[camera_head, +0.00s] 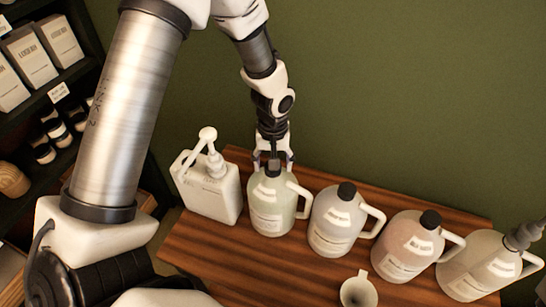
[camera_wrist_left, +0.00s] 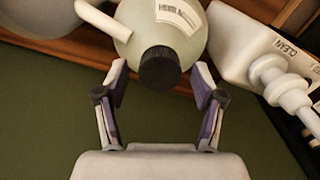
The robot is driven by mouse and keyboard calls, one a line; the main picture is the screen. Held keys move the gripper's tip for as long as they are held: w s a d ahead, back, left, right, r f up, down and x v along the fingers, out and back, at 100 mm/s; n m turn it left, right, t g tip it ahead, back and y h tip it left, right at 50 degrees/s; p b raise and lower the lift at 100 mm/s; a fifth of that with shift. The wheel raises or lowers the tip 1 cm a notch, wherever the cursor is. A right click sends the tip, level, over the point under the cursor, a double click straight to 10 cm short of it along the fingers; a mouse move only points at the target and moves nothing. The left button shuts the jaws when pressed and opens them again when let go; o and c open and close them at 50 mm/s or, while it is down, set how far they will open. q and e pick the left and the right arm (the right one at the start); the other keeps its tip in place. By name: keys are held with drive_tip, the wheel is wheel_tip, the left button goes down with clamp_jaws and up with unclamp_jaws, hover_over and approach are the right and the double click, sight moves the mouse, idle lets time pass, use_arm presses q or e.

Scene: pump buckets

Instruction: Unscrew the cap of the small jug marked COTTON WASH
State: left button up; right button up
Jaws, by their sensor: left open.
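My left gripper (camera_head: 273,164) is open above the pale green jug (camera_head: 272,212), the leftmost of the small handled jugs. In the left wrist view its two fingers stand apart on either side of the jug's black cap (camera_wrist_left: 160,68), with a gap on each side. The cap is on the jug (camera_wrist_left: 165,25). The jug stands upright, its handle to the right in the head view. Its label is too small to read, so I cannot tell whether it says COTTON WASH. My right gripper is not in view.
A white pump container (camera_head: 208,190) stands just left of the jug. To the right are a cream jug (camera_head: 335,225), a pinkish jug (camera_head: 405,250) and a pump-topped jug (camera_head: 475,265). A small cup (camera_head: 358,292) stands in front on the wooden table (camera_head: 235,255). Shelves are at left.

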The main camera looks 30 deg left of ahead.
use_arm(q)
drive_tip(key=m+p, duration=0.2)
drive_tip(key=m, duration=0.2)
drive_tip(key=shift+r, duration=0.1)
drive_tip(key=shift+m+p, duration=0.3)
drive_tip(key=shift+m, duration=0.3)
drive_tip(key=c, duration=1.3)
